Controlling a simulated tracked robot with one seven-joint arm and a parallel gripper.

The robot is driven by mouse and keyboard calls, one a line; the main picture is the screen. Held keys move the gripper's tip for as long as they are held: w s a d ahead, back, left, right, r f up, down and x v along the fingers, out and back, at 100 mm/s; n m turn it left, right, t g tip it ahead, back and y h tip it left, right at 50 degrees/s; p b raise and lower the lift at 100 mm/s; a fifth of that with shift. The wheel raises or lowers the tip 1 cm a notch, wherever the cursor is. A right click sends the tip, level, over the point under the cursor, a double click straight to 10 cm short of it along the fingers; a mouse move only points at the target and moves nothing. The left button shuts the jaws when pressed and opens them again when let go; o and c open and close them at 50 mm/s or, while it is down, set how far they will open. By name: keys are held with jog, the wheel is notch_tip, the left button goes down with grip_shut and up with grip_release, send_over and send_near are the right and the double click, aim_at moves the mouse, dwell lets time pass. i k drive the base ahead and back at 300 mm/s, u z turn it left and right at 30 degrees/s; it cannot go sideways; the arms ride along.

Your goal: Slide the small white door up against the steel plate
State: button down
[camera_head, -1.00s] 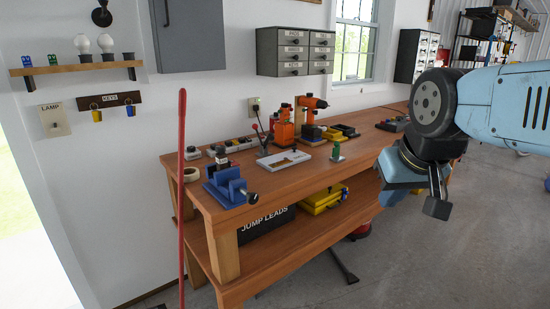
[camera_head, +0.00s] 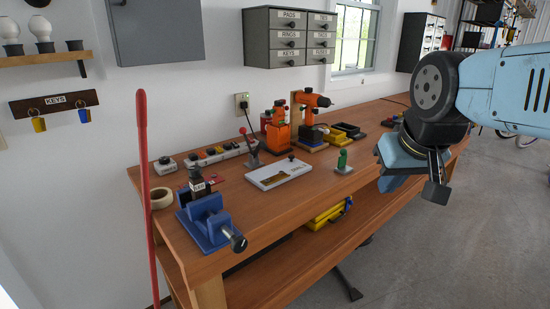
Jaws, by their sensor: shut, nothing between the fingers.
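A low white panel (camera_head: 282,172) lies flat on the wooden workbench, with a dark knob at its back edge, a brownish strip and small lettering on its face. It is the only small white door-like thing I see; whether a separate sliding door is part of it is too small to tell. I cannot pick out a steel plate with certainty. My gripper (camera_head: 436,190) hangs at the right, in front of the bench's right part, well apart from the panel. It is shut and empty, pointing downward.
A green-topped piece (camera_head: 343,162) and a red-handled lever (camera_head: 250,143) stand close beside the panel. A blue vise (camera_head: 208,222) and a tall red pole (camera_head: 144,190) are at the left. Bare bench top (camera_head: 270,215) lies in front.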

aim_at(293, 167)
jog(key=i, duration=0.9)
jog(key=u, duration=0.1)
